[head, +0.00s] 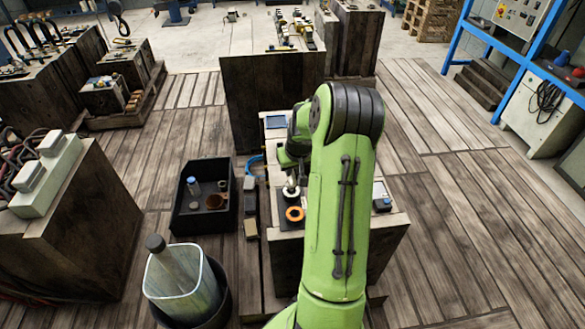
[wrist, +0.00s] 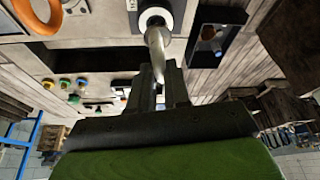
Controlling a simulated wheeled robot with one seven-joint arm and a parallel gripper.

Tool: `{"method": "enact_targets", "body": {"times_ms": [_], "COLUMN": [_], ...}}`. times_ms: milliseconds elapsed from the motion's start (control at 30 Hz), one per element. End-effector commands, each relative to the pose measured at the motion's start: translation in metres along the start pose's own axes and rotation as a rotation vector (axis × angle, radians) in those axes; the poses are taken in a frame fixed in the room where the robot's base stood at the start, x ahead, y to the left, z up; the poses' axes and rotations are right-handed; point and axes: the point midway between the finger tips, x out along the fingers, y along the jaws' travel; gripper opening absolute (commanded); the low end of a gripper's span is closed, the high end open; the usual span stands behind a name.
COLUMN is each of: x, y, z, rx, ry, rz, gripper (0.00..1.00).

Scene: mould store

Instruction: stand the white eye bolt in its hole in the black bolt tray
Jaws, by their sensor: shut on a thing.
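My gripper (wrist: 160,78) is shut on the white eye bolt (wrist: 156,42), which sticks out beyond the fingertips in the wrist view. The bolt's far end overlaps a pale ring with a dark centre on a small dark piece (wrist: 179,14). I cannot tell whether the bolt touches it or is in a hole. In the head view the white bolt (head: 291,189) shows below my gripper, over the black bolt tray (head: 285,222) on the wooden block. My green arm hides part of the tray and most of the gripper.
A black bin (head: 177,222) with a blue-capped bottle stands left of the block. A clear bucket (head: 180,287) stands nearer. Planked floor at right is free.

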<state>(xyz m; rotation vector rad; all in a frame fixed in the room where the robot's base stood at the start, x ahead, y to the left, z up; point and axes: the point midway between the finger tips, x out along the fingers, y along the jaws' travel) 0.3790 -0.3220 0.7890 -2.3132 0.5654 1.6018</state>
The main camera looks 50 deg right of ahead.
Motion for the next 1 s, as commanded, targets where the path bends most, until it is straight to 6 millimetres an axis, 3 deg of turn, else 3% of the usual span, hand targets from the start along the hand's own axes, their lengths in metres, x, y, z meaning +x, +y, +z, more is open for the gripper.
{"method": "enact_targets", "body": {"times_ms": [1000], "x": [0.0074], "y": [0.0006], "z": [0.0025], "rx": [0.0], "ry": [0.002], "rz": [0.001], "gripper": [0.0]}}
